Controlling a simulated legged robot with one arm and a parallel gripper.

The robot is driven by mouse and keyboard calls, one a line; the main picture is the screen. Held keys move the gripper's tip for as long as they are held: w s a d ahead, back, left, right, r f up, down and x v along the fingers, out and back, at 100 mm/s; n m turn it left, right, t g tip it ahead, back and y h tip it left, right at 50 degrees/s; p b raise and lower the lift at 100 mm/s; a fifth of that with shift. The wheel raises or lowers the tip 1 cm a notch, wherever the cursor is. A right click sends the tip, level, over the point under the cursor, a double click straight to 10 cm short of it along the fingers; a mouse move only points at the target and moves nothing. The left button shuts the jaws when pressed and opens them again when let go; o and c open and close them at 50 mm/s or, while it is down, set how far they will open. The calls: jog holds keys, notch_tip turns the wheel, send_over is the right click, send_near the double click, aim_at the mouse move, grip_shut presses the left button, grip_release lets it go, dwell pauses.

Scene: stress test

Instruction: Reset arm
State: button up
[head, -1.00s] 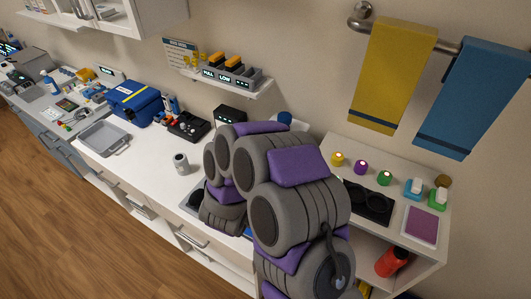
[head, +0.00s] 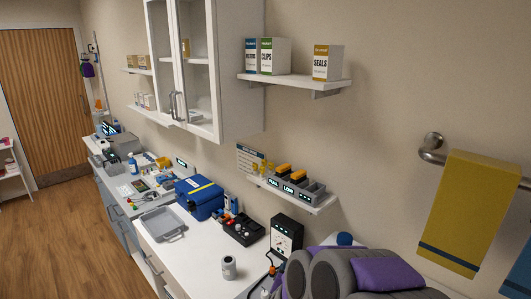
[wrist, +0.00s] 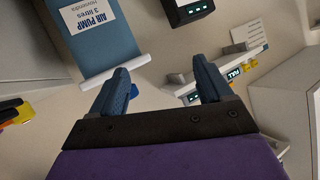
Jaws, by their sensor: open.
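My gripper (wrist: 160,85) shows in the wrist view with its two blue fingers spread apart and nothing between them. My grey and purple arm is in the lower right of the head view, low over the counter; the gripper itself cannot be made out there. In the wrist view a blue object labelled air pump (wrist: 100,45) with a white lower edge lies beyond the left finger. Whether the finger touches it cannot be told.
A white counter (head: 190,262) holds a grey tray (head: 163,224), a blue case (head: 199,198), a small canister (head: 228,267) and a black gauge box (head: 286,238). Wall shelves (head: 295,82), a glass-door cabinet (head: 198,70) and a yellow towel (head: 465,215) on a rail are above. Wooden floor (head: 75,235) is clear at left.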

jog(key=s+a+r+n+g+y+b, duration=0.1)
jog(key=s+a+n+g+y, duration=0.2)
jog(key=s, duration=0.4)
jog(key=s+a+r+n+g+y+b, duration=0.1)
jog(key=s+a+n+g+y, duration=0.1)
jog(key=s+a+g+y, duration=0.3)
jog(key=s+d+g+h+b, duration=0.1)
jog(key=s+d, duration=0.3)
jog(key=s, duration=0.5)
jog(key=s+d+r+n+g+h, duration=0.1)
jog(key=s+d+g+h, duration=0.1)
jog(key=s, duration=0.8)
jog(key=s+d+g+h+b, duration=0.1)
jog(key=s+d+g, duration=0.2)
jog(key=s+d, duration=0.4)
jog(key=shift+s+r+b, duration=0.2)
jog(key=shift+s+b, duration=0.15)
jog(key=shift+s, duration=0.85)
